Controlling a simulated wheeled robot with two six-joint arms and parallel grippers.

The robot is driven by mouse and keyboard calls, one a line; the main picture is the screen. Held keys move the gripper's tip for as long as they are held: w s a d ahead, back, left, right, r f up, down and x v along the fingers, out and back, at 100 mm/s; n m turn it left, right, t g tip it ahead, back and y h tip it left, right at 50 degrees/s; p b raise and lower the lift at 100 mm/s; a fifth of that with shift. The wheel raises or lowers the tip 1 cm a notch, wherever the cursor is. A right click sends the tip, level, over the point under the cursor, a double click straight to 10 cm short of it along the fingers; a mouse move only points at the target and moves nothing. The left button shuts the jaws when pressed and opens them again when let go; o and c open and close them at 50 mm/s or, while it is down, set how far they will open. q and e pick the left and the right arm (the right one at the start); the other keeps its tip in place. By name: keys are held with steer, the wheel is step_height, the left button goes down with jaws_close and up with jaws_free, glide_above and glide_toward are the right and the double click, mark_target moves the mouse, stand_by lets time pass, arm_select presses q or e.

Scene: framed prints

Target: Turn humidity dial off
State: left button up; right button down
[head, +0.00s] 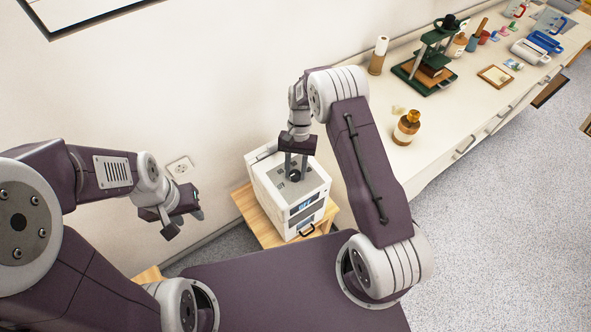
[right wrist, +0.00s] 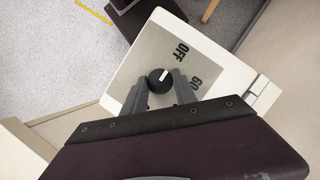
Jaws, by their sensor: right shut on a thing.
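The humidity dial (head: 295,176) is a round black knob on the top of a white box-shaped device (head: 262,187). My right gripper (head: 295,172) points down at it from above. In the right wrist view, the fingers of my right gripper (right wrist: 160,88) are on either side of the dial (right wrist: 160,81) and shut on it. The dial's white mark points to the upper right, roughly between the printed OFF (right wrist: 181,49) and 60 (right wrist: 195,84). My left gripper (head: 185,222) hangs empty to the left of the device, its fingers apart.
The device stands on a small wooden stand (head: 245,203) against the wall. A wall socket (head: 180,167) is to its left. A long white counter (head: 440,128) to the right holds a brown bottle (head: 407,127), a green press (head: 428,68) and other items. Grey floor is open at the right.

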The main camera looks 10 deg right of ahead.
steer(key=shift+w+r, duration=0.1)
steer(key=c, duration=1)
jaws_free()
steer(key=v, duration=0.9)
steer(key=shift+b, duration=0.4)
